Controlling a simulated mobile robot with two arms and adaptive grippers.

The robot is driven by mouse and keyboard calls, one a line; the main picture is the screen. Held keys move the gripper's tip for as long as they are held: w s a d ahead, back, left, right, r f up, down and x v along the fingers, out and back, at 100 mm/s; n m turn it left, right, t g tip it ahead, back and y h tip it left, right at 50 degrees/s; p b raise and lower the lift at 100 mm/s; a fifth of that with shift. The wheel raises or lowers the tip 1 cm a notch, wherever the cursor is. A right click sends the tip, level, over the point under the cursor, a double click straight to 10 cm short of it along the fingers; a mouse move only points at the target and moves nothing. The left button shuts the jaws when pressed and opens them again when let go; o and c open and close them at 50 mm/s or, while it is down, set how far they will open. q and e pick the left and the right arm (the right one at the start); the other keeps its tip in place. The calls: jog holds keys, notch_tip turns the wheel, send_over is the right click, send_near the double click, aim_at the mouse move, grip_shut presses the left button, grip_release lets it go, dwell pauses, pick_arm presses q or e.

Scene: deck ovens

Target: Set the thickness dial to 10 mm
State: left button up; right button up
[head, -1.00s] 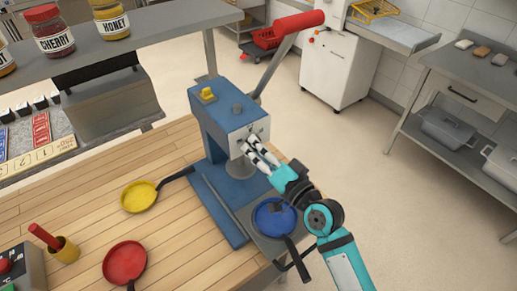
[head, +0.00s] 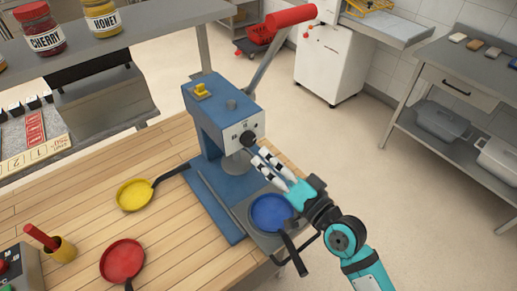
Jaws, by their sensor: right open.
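The blue press (head: 224,112) stands on the wooden table, with a long lever ending in a red grip (head: 290,17). The thickness dial, a dark round knob (head: 248,139), is on the pale front plate of the press. Small marks surround it, too small to read, so I cannot tell its setting. My right gripper (head: 259,158) is open, its white and black fingertips just below and right of the dial. They look close to it; I cannot tell whether they touch. My left gripper is not in view.
A blue pan (head: 270,212) rests on a grey plate beside the press, below my right gripper. A yellow pan (head: 134,194) and a red pan (head: 122,260) lie on the wooden table (head: 190,235). A shelf with jars (head: 103,18) spans the upper left.

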jog(key=v, duration=0.5)
jog(key=shift+s+d, duration=0.15)
jog(key=shift+s, duration=0.05)
